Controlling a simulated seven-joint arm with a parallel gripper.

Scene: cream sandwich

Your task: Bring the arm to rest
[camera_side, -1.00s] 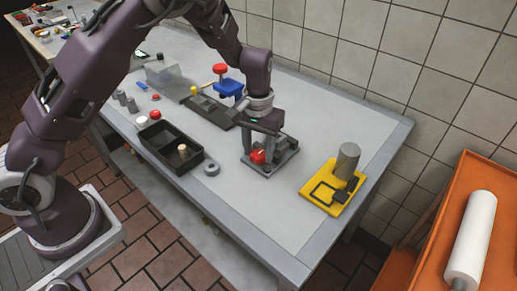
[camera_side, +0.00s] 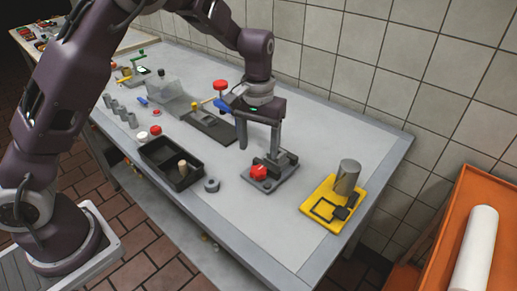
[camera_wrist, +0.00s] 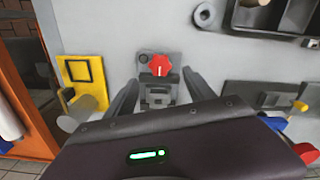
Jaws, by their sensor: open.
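My gripper (camera_side: 258,140) is open, its two fingers pointing down above the worktop and a little behind the grey fixture. The grey fixture (camera_side: 285,165) with a red knob (camera_side: 258,172) sits on the table. My arm reaches over the table from the left.
A yellow plate (camera_side: 322,209) with a grey cylinder (camera_side: 347,177) stands right of the fixture. A black tray (camera_side: 160,157), a grey ring (camera_side: 211,185) and a dark base (camera_side: 212,130) lie left. A tiled wall closes the back.

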